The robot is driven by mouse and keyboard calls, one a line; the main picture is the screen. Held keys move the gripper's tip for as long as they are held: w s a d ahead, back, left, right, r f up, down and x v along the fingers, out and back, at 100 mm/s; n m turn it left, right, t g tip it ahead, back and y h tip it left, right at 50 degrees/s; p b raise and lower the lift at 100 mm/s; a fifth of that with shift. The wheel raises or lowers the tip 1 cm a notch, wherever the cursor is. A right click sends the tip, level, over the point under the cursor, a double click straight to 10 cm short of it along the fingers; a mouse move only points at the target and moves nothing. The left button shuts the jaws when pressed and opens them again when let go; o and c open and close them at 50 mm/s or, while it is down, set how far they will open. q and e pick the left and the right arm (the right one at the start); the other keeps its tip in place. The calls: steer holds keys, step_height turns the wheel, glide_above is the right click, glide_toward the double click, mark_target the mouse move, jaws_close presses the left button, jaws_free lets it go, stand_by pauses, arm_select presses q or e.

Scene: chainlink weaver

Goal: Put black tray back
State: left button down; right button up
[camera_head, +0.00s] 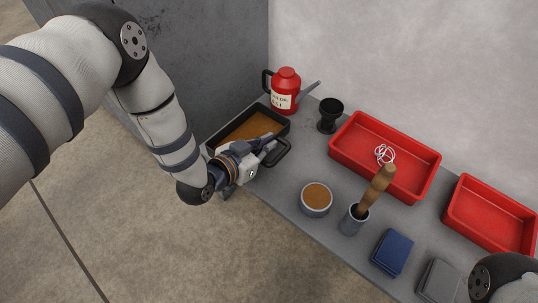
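The black tray (275,113) sits at the left end of the grey workbench, with a brown layer inside it. My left gripper (274,146) reaches over the tray's near side, beside a dark looped handle (284,154). The gripper and wrist hide the tray's near edge. I cannot tell whether the fingers are closed on the tray or its handle. My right gripper is out of view; only part of my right arm shows at the lower right.
Two red bins (428,190) (446,208), a round brown-filled tin (316,198), a brush in a grey cup (352,220) and folded blue cloth (391,252) occupy the bench rightward.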

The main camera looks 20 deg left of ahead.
arm_select(q)
steer(key=f, duration=0.2)
steer(key=f+b, duration=0.1)
steer(key=f, duration=0.1)
steer(key=shift+w+d, duration=0.2)
steer(key=shift+r, duration=0.25)
steer(key=shift+f, duration=0.15)
steer(key=c, duration=1.8)
jaws_free()
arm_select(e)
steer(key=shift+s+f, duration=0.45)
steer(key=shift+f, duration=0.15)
